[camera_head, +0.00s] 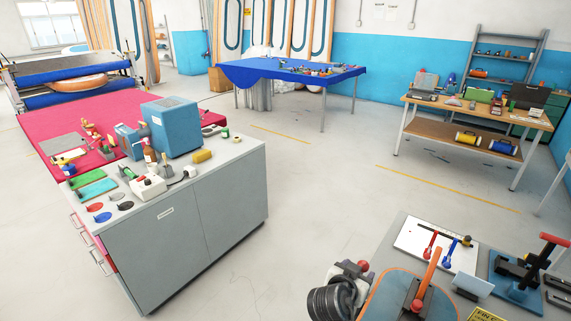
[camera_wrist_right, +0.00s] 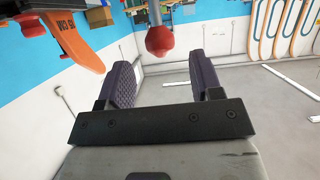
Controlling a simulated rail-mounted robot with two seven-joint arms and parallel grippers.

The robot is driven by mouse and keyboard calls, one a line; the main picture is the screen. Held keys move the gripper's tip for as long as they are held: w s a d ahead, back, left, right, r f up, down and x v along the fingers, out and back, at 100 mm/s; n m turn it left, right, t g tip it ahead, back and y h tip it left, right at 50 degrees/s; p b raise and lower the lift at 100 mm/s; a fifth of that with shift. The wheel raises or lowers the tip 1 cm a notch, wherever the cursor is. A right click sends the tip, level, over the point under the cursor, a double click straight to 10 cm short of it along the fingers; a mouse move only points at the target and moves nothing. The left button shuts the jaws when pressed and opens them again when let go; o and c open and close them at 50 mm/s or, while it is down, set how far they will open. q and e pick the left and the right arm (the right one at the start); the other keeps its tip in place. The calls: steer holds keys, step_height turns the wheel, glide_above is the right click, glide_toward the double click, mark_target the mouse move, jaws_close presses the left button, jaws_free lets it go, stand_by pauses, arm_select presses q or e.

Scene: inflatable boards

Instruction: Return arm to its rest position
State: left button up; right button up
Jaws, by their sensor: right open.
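My right gripper (camera_wrist_right: 165,82) shows in the right wrist view with its two dark, textured fingers wide apart. No object is held between them. A red ball knob (camera_wrist_right: 159,40) appears in the picture just above the gap between the fingers; I cannot tell how far beyond them it is. An orange fin-shaped piece (camera_wrist_right: 68,38) with "15 CM" lettering is at upper left, apart from the fingers. In the head view I cannot make out either gripper for certain. My left gripper is not in view.
In the head view a tool bench (camera_head: 391,241) fills the lower right, with an orange-edged board (camera_head: 385,297) and a red-handled clamp (camera_head: 520,285). A grey cabinet (camera_head: 190,232) stands left. A blue-covered table (camera_head: 290,70) is behind. The middle floor is clear.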

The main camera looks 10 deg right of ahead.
steer(key=s+a+r+n+t+y, duration=0.1)
steer(key=s+a+r+n+y, duration=0.3)
steer(key=s+a+n+y, duration=0.3)
steer(key=s+d+f+n+g+y, duration=0.1)
steer(key=s+f+g, duration=0.1)
steer(key=s+f, duration=0.7)
steer(key=s+f+n+g+y, duration=0.15)
steer(key=s+f, duration=0.35)
steer(key=s, duration=0.8)
steer(key=s+d+f+n+g+y, duration=0.1)
steer(key=s+f+n+g, duration=0.15)
steer(key=s+f, duration=0.65)
step_height(320, 180, up, 30)
steer(key=s+p, duration=0.1)
steer(key=p, duration=2.6)
steer(key=shift+m, duration=0.3)
steer(key=shift+d, duration=0.1)
